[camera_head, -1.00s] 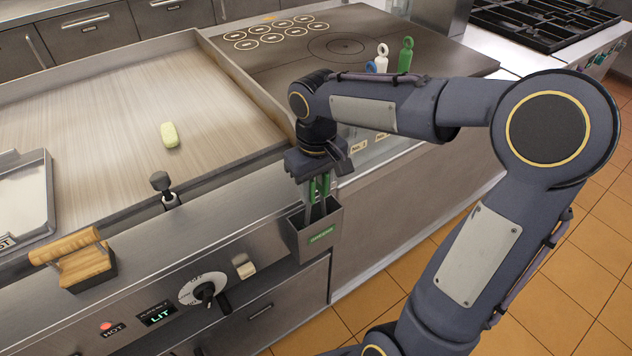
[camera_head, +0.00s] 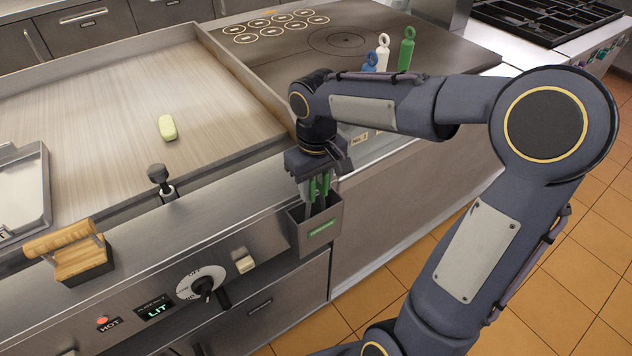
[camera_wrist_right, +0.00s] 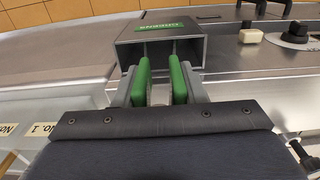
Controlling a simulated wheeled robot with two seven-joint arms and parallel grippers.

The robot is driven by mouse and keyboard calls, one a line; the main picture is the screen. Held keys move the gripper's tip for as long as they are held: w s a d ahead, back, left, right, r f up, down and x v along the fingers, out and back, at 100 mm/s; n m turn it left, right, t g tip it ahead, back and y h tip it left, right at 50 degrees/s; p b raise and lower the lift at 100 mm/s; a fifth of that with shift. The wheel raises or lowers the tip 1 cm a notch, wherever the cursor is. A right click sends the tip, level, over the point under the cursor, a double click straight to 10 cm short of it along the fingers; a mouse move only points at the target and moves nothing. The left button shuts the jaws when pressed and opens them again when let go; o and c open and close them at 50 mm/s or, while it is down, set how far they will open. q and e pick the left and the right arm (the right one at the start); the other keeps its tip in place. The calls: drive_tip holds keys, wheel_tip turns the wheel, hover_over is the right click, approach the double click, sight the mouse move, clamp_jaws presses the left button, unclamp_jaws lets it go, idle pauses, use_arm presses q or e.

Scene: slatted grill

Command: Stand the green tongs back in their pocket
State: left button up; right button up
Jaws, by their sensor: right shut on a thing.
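The green tongs (camera_head: 324,187) hang upright below my right gripper (camera_head: 316,190), which is shut on them. In the right wrist view their two green grips (camera_wrist_right: 145,80) show between the fingers of my right gripper (camera_wrist_right: 160,88). The pocket (camera_head: 318,236) is a grey metal box with a green label on the front of the griddle. The lower part of the tongs goes down into the pocket's open top and is hidden by its walls. The pocket also shows in the right wrist view (camera_wrist_right: 190,48). My left gripper is not in view.
A scraper with a wooden handle (camera_head: 66,240) rests on the front ledge at left. A control knob (camera_head: 203,288) and a short lever (camera_head: 158,176) are left of the pocket. Blue, white and green ringed handles (camera_head: 407,48) stand behind my right arm. A pale yellow block (camera_head: 167,127) lies on the griddle.

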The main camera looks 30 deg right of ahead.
drive_tip(key=shift+f+b, duration=0.5)
drive_tip(key=shift+f, duration=0.3)
drive_tip(key=o, duration=1.2)
drive_tip(key=shift+o, duration=0.2)
wheel_tip(320, 180, up, 8)
drive_tip(key=shift+f+p, duration=0.1)
drive_tip(key=shift+p, duration=0.3)
drive_tip(key=shift+s, duration=0.1)
